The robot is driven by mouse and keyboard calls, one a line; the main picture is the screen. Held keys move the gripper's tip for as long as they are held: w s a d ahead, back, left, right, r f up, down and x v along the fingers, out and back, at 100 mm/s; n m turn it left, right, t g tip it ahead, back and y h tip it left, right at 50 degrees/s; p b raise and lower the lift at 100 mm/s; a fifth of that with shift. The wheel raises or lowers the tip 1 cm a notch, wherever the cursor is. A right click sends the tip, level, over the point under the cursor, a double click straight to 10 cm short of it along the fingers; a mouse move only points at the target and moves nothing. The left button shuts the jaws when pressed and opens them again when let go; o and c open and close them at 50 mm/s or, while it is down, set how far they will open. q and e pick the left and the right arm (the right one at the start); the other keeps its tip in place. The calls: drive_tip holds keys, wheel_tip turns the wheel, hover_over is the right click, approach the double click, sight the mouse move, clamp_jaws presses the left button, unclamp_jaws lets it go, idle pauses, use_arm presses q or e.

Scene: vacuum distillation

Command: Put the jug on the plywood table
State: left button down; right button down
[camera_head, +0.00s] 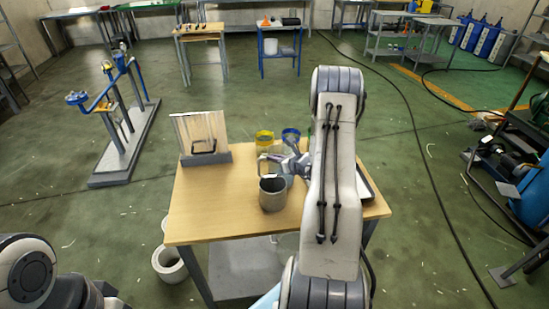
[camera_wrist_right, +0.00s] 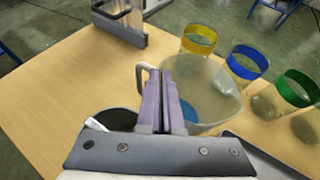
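The jug (camera_wrist_right: 212,92) is a clear, wide vessel with a pale loop handle (camera_wrist_right: 147,74). It is over the plywood table (camera_head: 215,215), partly hidden by my right gripper in the head view. A blue patch shows through its wall. My right gripper (camera_wrist_right: 166,85) has its fingers close together at the handle side of the jug and appears shut on the handle, though the contact itself is hidden. I cannot tell whether the jug's base touches the table. My left arm shows at the lower left of the head view; its gripper is out of view.
A grey metal mug (camera_head: 272,194) stands close in front of the jug. Beakers with yellow (camera_wrist_right: 199,40), blue (camera_wrist_right: 247,62) and green (camera_wrist_right: 297,88) bands stand behind and right. The table's front left is clear.

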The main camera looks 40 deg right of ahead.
drive_tip(key=c, duration=1.5)
unclamp_jaws()
drive_tip(key=shift+f, duration=0.15)
drive_tip(key=o, duration=0.4)
